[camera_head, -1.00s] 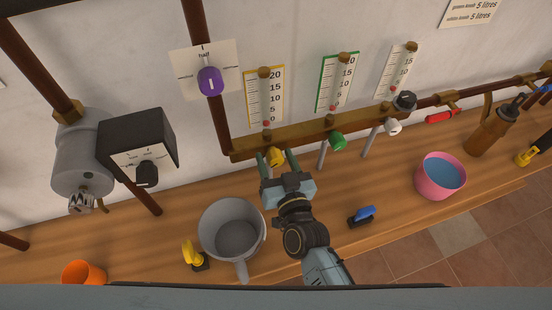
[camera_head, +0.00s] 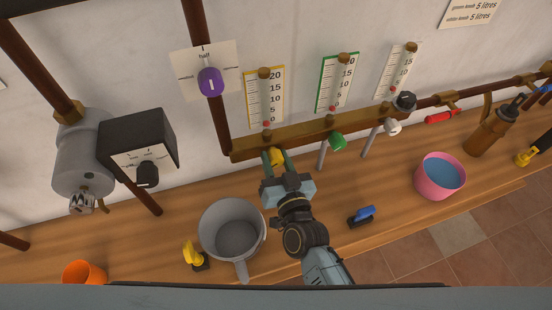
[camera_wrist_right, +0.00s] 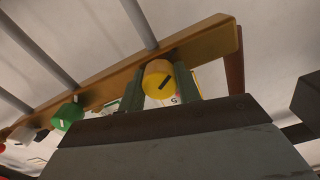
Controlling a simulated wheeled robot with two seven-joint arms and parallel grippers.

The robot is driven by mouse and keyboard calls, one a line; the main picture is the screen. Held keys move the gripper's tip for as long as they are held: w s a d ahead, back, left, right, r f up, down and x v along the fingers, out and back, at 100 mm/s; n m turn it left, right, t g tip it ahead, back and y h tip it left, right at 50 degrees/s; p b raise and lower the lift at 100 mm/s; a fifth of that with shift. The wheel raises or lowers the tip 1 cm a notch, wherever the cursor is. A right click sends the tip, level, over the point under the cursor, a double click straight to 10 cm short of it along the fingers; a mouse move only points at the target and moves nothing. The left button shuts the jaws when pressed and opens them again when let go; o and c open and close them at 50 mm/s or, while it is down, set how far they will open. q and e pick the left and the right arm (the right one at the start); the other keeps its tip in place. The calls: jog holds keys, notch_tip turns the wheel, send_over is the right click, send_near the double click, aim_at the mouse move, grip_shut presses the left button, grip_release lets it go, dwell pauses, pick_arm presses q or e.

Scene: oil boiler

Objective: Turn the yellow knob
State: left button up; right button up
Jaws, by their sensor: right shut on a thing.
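The yellow knob (camera_head: 277,156) sits on the brass pipe under the yellow-framed gauge. In the right wrist view the fingers of my right gripper (camera_wrist_right: 160,85) stand left and right of the knob, partly hidden by the gripper body. My left gripper is not in view.
A green knob (camera_head: 338,141) and a white knob (camera_head: 393,127) are on the same pipe (camera_head: 300,134) to the right. A grey pot (camera_head: 207,222), a blue-handled item (camera_head: 364,214) and a pink bucket (camera_head: 424,188) stand on the wooden counter (camera_head: 330,230).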

jog(key=m, duration=0.4)
jog(key=shift+m+p, duration=0.4)
jog(key=m, duration=0.4)
jog(key=shift+m, duration=0.4)
jog(key=o, duration=1)
jog(key=shift+c, duration=0.2)
jog(key=shift+s, duration=0.1)
jog(key=b+v, duration=0.1)
jog(key=v, duration=1.2)
